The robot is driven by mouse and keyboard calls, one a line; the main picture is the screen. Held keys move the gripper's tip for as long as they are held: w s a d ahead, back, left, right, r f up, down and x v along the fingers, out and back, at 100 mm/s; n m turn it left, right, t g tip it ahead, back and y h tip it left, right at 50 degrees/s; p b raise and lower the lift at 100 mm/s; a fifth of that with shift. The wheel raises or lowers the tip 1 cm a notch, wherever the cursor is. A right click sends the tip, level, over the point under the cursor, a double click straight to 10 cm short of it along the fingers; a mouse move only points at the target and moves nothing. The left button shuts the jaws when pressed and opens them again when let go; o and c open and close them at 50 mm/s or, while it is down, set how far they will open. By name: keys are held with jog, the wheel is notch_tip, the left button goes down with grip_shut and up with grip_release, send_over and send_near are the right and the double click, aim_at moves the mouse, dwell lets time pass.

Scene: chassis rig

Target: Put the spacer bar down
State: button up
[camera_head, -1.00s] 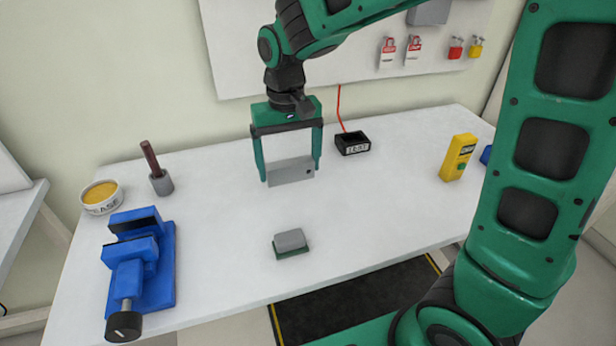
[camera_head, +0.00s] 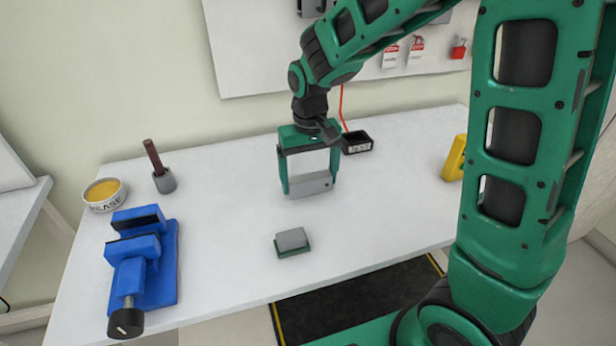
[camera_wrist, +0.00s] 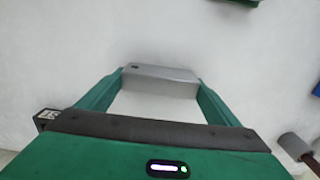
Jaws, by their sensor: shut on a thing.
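The spacer bar (camera_head: 309,184) is a short grey metal block with a small dark hole near one end. My gripper (camera_head: 309,188) is shut on it, with one green finger at each end, and points down over the middle of the white table. In the wrist view the bar (camera_wrist: 160,80) spans between the two fingertips (camera_wrist: 160,84). The bar is at or just above the table top; I cannot tell whether it touches.
A grey block on a green base (camera_head: 292,241) lies in front of the bar. A black display box (camera_head: 356,142) is behind right, a yellow meter (camera_head: 454,158) further right. The table (camera_head: 228,222) between is clear.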

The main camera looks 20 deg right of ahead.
aim_at(309, 176)
jog(key=o, duration=1.2)
jog(key=shift+f, duration=0.1)
notch_tip(309, 176, up, 12)
jog(key=s+d+m, duration=0.3)
jog(key=s+d, duration=0.7)
jog(key=d, duration=0.5)
jog(key=s+d+f+m, duration=0.1)
jog(key=s+d+f, duration=0.1)
jog(key=s, duration=0.5)
jog(key=s+d+f+m, duration=0.2)
jog(key=s+d, duration=0.3)
jog(key=s, duration=0.3)
jog(key=shift+s, duration=0.15)
